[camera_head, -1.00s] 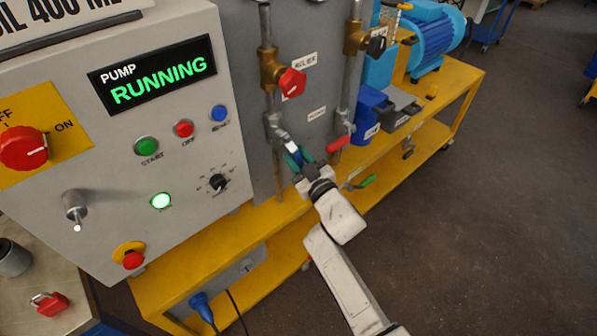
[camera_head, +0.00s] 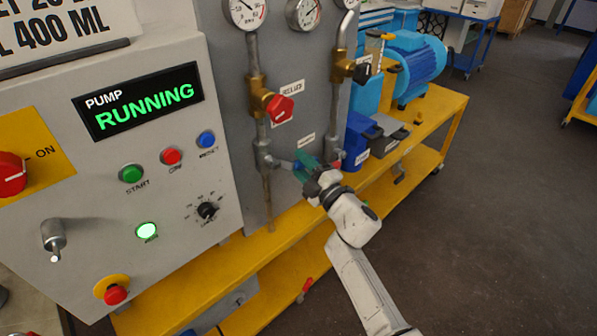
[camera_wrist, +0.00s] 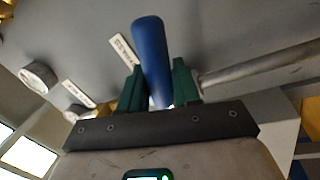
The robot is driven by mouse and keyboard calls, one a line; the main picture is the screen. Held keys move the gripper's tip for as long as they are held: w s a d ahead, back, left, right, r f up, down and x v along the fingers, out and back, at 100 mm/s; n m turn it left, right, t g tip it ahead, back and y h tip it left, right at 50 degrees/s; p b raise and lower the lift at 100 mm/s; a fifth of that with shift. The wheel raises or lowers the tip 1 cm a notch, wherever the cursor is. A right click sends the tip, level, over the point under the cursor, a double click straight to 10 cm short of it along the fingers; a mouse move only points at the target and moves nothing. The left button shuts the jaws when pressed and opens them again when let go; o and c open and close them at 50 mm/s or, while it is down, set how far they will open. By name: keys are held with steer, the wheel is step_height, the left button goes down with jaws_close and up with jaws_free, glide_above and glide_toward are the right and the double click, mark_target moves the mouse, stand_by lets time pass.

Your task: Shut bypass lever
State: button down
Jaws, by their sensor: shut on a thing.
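The blue-handled lever sits on a grey valve (camera_head: 264,157) low on the left vertical pipe. Its metal arm (camera_head: 284,164) runs almost level to the right into my gripper (camera_head: 303,170). My gripper's green fingers are shut on the blue handle, which they mostly hide in the head view. In the wrist view the blue handle (camera_wrist: 152,55) stands up between the two green fingers of my gripper (camera_wrist: 158,90). A small label (camera_head: 306,140) is on the grey panel just above the lever; I cannot read it.
A red-knobbed brass valve (camera_head: 277,106) is above on the same pipe. A red lever (camera_head: 337,158) is close right of my gripper, partly hidden. The control cabinet (camera_head: 140,150) reads PUMP RUNNING at left. A yellow bench (camera_head: 230,262) runs below; open floor (camera_head: 500,200) lies right.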

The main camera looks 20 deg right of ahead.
steer(key=shift+d+r+n+y, duration=0.1)
steer(key=shift+r+n+y, duration=0.35)
steer(key=shift+n, duration=0.75)
steer(key=shift+d+r+n+y, duration=0.1)
steer(key=shift+r+n+y, duration=0.15)
steer(key=shift+r+n, duration=0.7)
steer(key=shift+f+n, duration=0.25)
steer(key=shift+n, duration=0.2)
steer(key=c, duration=0.9)
jaws_free()
steer(key=shift+c, duration=0.2)
steer(key=v, duration=1)
steer(key=shift+s, duration=0.3)
steer(key=shift+d, duration=0.15)
